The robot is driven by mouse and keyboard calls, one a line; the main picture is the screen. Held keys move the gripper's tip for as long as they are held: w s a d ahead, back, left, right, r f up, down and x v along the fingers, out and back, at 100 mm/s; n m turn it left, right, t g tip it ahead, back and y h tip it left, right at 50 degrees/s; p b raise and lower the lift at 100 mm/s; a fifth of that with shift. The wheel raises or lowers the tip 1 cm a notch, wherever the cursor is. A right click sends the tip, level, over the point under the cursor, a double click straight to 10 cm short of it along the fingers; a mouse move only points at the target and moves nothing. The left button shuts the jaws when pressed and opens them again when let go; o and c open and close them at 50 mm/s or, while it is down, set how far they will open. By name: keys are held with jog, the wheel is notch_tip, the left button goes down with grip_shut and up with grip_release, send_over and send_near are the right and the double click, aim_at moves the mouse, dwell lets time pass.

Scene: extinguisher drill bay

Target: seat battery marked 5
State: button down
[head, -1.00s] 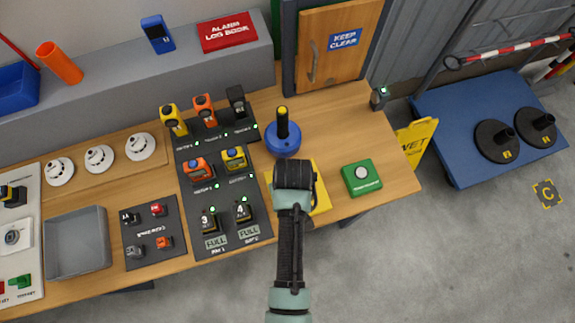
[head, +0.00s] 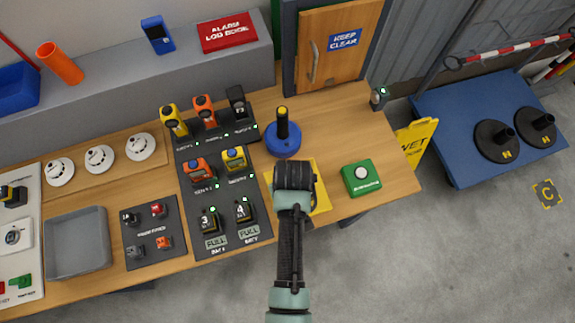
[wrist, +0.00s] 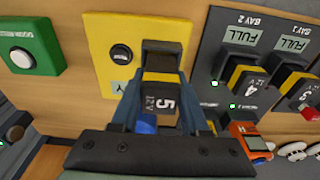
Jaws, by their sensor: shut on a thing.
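The battery marked 5 (wrist: 160,101) is a dark block reading "5 12V", seen in the wrist view. My gripper (wrist: 163,86) is shut on it, one blue finger at each side. The battery is over the yellow plate (wrist: 108,28), which carries a round dial; I cannot tell whether they touch. In the head view my wrist covers the battery and part of the yellow plate (head: 322,200). Batteries marked 4 (head: 244,212) and 3 (head: 209,220) stand in dark bays with "FULL" labels; they also show in the wrist view, 4 (wrist: 248,82) and 3 (wrist: 303,94).
A green button box (head: 362,178) stands right of the yellow plate. A blue round base with a black upright (head: 283,138) is behind my wrist. Orange and yellow devices (head: 198,170) sit on the dark panel at left. Bare wood (head: 340,125) lies at the back right.

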jog(key=shift+f+b, duration=0.4)
jog(key=shift+f, duration=0.25)
dwell(0.4)
jog(key=shift+c, duration=1.6)
grip_release()
jog(key=shift+s+f, duration=0.1)
jog(key=shift+c, duration=0.6)
jog(key=shift+o, duration=1.2)
jog(key=shift+s+a+f, duration=0.1)
jog(key=shift+s, duration=0.05)
jog(key=shift+a+r+p, duration=0.1)
jog(key=shift+r+p, duration=0.75)
jog(key=shift+r, duration=0.05)
jog(key=shift+d+r+p, duration=0.2)
jog(key=shift+r+p, duration=0.6)
jog(key=shift+w+r+p, duration=0.2)
jog(key=shift+r+p, duration=1.8)
